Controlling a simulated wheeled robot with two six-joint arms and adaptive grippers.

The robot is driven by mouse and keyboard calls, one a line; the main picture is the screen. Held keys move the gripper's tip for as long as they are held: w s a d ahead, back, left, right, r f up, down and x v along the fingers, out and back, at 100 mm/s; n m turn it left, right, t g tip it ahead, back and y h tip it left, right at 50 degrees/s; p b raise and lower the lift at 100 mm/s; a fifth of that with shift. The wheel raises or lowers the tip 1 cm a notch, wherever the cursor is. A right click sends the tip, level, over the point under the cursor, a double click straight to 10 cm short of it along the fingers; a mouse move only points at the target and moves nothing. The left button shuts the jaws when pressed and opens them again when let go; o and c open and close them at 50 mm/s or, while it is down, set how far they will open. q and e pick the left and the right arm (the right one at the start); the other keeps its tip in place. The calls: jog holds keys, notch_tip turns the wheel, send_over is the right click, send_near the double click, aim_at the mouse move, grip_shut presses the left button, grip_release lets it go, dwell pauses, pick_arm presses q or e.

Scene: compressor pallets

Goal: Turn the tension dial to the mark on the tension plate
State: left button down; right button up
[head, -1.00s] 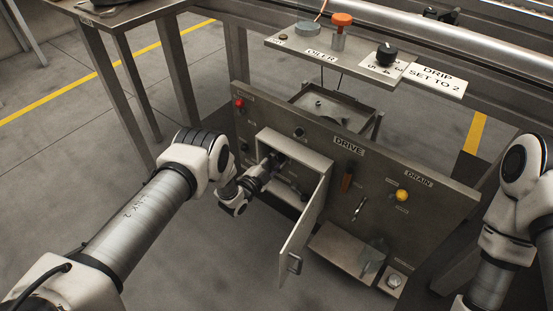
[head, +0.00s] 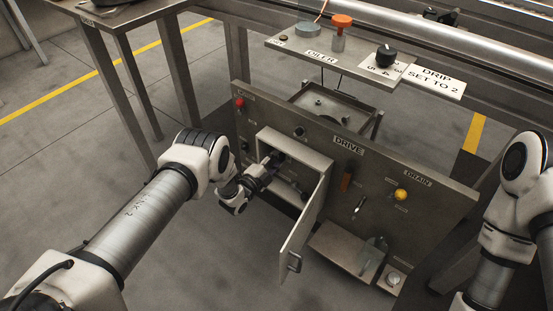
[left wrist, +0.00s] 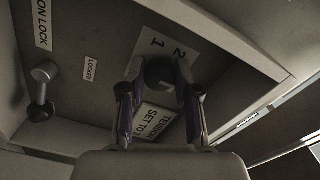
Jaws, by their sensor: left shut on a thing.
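The tension dial (left wrist: 159,72) is a dark round knob inside the open box of the DRIVE panel, seen in the left wrist view. Its pale number plate (left wrist: 178,49) shows 1 and 2, and part is hidden behind the dial and fingers. My left gripper (left wrist: 158,83) is shut on the dial, one finger on each side. In the head view my left gripper (head: 267,168) reaches into the box. My right gripper is out of view.
The box door (head: 304,230) hangs open to the right of my left gripper. A lock lever (left wrist: 42,88) by a LOCKED label is inside the box. The DRIVE panel (head: 330,185) carries other controls. A black drip dial (head: 385,55) sits on the shelf above.

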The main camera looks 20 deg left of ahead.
pick_arm(q)
jog(key=c, duration=0.8)
grip_release()
jog(key=v, duration=1.2)
